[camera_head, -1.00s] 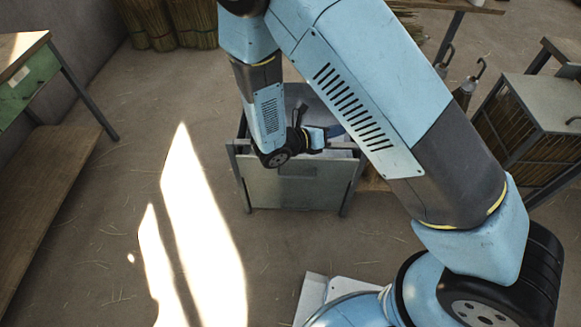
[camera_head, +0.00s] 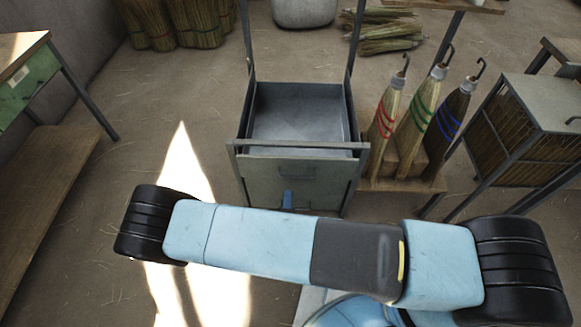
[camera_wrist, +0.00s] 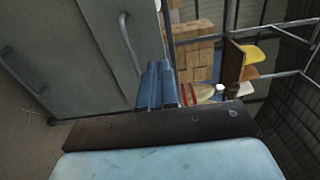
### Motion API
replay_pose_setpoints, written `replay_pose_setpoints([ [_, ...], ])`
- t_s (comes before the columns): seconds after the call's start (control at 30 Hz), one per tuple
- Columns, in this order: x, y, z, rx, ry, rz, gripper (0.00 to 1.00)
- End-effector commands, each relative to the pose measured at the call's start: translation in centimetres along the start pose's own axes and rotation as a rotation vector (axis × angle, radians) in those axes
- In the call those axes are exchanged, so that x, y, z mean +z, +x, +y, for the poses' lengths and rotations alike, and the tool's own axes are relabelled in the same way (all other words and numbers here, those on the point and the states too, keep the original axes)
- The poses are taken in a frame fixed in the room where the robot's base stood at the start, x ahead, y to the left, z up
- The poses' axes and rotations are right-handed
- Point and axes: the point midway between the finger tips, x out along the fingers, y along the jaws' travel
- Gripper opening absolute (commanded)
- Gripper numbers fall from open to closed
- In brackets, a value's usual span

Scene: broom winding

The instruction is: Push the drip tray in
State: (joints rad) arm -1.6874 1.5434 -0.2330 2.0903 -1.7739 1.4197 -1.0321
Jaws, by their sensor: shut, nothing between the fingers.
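The drip tray looks to be the open-topped grey metal tray (camera_head: 300,112) in a frame stand in the head view. Below its rim is a grey front panel (camera_head: 262,183) with a handle. My gripper (camera_head: 287,199) shows only as a small blue piece before the panel's lower part; my arm hides the rest. In the wrist view my gripper (camera_wrist: 160,85) is shut and empty, with its blue fingers together. Grey panels with two bar handles (camera_wrist: 128,45) lie left of and beyond the fingers there. I cannot tell whether the fingertips touch a panel.
Three brooms with red, green and blue bands (camera_head: 418,115) stand right of the stand on a wooden base. A mesh cage (camera_head: 530,125) is farther right. A green-sided table (camera_head: 28,80) and a wooden plank bench (camera_head: 50,190) are at left. The floor between is open.

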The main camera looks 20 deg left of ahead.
Motion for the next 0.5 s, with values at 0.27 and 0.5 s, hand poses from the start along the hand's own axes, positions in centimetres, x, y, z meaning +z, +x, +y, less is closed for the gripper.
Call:
replay_pose_setpoints([
  [0.27,0.1,1.4,0.6,0.002,-0.02,-0.022,0.0],
  [0.5,0.2,5.5,0.6,0.002,-0.02,-0.02,0.0],
])
